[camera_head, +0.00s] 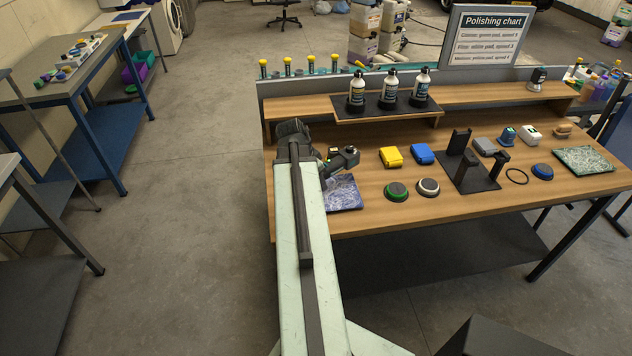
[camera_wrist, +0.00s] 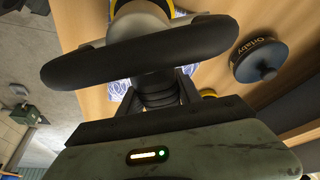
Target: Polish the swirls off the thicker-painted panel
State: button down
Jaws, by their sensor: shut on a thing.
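My gripper (camera_wrist: 160,102) is shut on a dark polisher (camera_wrist: 140,48), whose thick black bar and pale body fill the top middle of the wrist view. The polisher also shows in the head view (camera_head: 344,158), above the bench's left end. The blue swirl-patterned panel (camera_head: 343,193) lies just below it, partly hidden by my arm. A second, greenish swirl-marked panel (camera_head: 585,160) lies at the bench's right end. A green-rimmed pad (camera_head: 397,192), a pale-topped pad (camera_head: 428,187) and a blue pad (camera_head: 542,171) lie on the bench. The polisher's working face is hidden.
Yellow (camera_head: 391,157) and blue (camera_head: 423,154) blocks lie behind the pads. A black stand (camera_head: 480,178) is right of centre. Three bottles (camera_head: 389,90) stand on the raised shelf. The polishing chart (camera_head: 487,37) rises behind; its small lines are hard to read.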

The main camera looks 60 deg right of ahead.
jog(key=shift+f+b, duration=0.5)
dwell(0.8)
jog(key=shift+s, duration=0.15)
jog(key=shift+s+d+r, duration=0.1)
jog(key=shift+s+d, duration=0.7)
jog(key=shift+s, duration=0.1)
jog(key=shift+s+d, duration=0.7)
jog(key=shift+s, duration=0.15)
jog(key=shift+s+d, duration=0.85)
jog(key=shift+s, duration=0.1)
jog(key=shift+s, duration=0.1)
